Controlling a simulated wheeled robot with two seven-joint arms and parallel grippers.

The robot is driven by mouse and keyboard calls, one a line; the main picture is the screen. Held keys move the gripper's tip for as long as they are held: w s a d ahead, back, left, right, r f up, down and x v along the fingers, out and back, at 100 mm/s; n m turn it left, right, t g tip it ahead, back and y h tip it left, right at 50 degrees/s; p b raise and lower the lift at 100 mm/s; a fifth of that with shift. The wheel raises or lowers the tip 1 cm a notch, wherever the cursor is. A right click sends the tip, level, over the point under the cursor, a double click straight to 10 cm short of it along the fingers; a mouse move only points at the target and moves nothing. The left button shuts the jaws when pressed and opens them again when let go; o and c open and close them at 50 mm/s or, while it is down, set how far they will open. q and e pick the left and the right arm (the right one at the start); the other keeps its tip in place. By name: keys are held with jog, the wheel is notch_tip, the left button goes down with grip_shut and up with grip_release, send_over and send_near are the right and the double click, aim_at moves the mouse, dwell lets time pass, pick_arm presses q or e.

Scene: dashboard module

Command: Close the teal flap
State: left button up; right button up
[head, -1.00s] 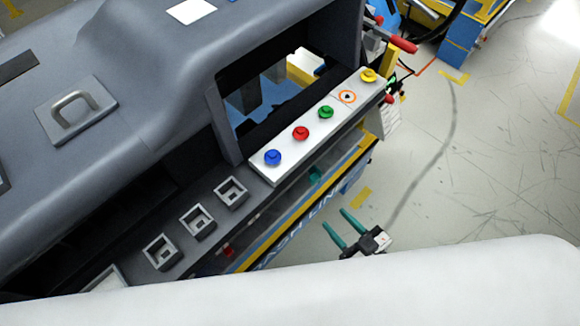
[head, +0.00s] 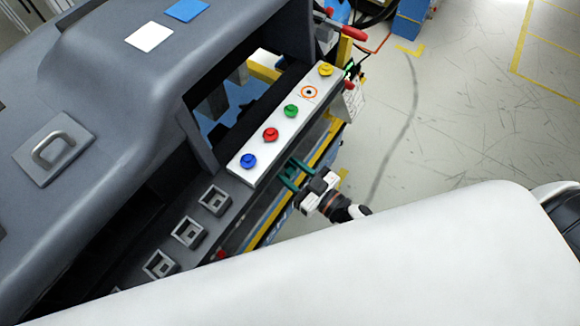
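My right gripper (head: 293,172) has teal fingers and reaches the front face of the dashboard module, just below the white button panel. Its fingers are apart, with the tips at or inside the gap under the panel. The teal flap cannot be told apart from the teal fingers now; the place below the panel where a teal patch showed earlier is covered by the gripper. I cannot tell whether the fingers touch the flap. My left gripper is not in view.
The white panel (head: 236,164) carries blue, red, green and yellow buttons. Several square grey sockets (head: 187,232) line the ledge to the lower left. A red-handled lever (head: 349,33) stands at the far end. Open floor (head: 470,115) lies to the right.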

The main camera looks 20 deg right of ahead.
jog(key=shift+w+a, duration=0.1)
jog(key=shift+c, duration=0.3)
grip_shut()
